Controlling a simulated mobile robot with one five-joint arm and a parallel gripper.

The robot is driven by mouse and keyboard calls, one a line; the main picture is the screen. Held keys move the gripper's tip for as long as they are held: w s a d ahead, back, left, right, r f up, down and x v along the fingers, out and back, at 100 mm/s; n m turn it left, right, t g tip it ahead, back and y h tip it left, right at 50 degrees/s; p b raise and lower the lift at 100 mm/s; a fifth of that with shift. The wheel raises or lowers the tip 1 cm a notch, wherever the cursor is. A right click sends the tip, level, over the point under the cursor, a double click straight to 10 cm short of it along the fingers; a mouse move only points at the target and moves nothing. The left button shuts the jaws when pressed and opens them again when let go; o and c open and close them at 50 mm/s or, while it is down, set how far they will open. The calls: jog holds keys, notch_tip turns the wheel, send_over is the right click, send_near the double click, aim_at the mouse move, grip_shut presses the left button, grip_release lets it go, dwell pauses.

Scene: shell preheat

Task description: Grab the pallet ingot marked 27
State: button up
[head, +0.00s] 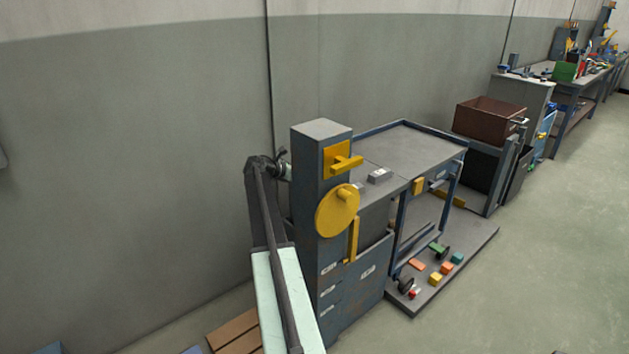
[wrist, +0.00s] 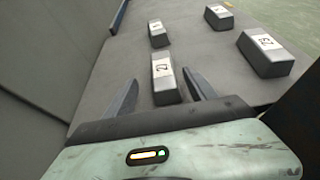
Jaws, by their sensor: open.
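In the wrist view, a grey ingot (wrist: 166,86) with a white label lies on a dark grey surface; the label appears to read 27, though it is small and blurred. My gripper (wrist: 161,78) is open, with one finger on each side of this ingot, apart from it. Three other labelled ingots lie beyond it: a far left one (wrist: 158,38), a far right one (wrist: 219,22) and a larger-looking near right one (wrist: 268,60). In the head view, my gripper is hidden behind the blue-grey post.
The post (head: 318,225) with yellow parts stands before the grey-topped table (head: 410,150), where a grey ingot (head: 380,175) shows. A brown bin (head: 488,117) stands behind. Colored blocks lie on a low platform (head: 470,240). The floor at right is clear.

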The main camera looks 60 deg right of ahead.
jog(key=b+x, duration=0.1)
jog(key=x, duration=0.4)
jog(key=shift+s+d+b, duration=0.15)
jog(key=shift+d+b, duration=0.1)
jog(key=shift+b, duration=0.05)
jog(key=shift+r, duration=0.1)
grip_shut()
